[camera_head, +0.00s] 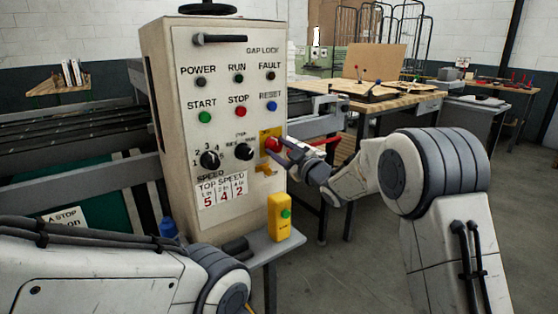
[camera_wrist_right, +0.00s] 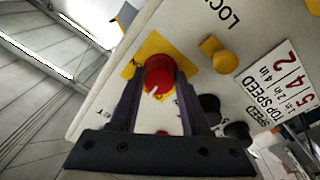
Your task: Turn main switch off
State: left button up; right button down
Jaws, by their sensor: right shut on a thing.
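The main switch is a red rotary knob (camera_head: 273,144) on a yellow plate (camera_head: 264,133), low on the right side of the control panel (camera_head: 165,45). In the right wrist view the red knob (camera_wrist_right: 159,75) sits between two dark fingers and shows a white pointer mark. My right gripper (camera_head: 281,148) comes in from the right and is shut on the knob, one finger on each side. It also shows in the right wrist view (camera_wrist_right: 160,84). My left arm crosses the bottom left of the head view, and its gripper is out of the picture.
A yellow lock handle (camera_head: 264,169) is just below the switch. Green, red and blue buttons and two black dials (camera_head: 209,159) are to its left. A yellow box with a green button (camera_head: 280,216) stands on the ledge below. A workbench (camera_head: 385,100) is behind.

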jog(key=shift+d+n+b, duration=0.1)
jog(key=shift+n+b, duration=0.75)
jog(key=shift+n, duration=0.35)
jog(key=shift+c, duration=1.8)
grip_release()
jog(key=r+v, duration=0.1)
jog(key=v, duration=0.9)
jog(key=shift+d+f+b, duration=0.25)
jog(key=shift+f+b, duration=0.1)
jog(key=shift+f, duration=0.2)
jog(key=shift+s, duration=0.1)
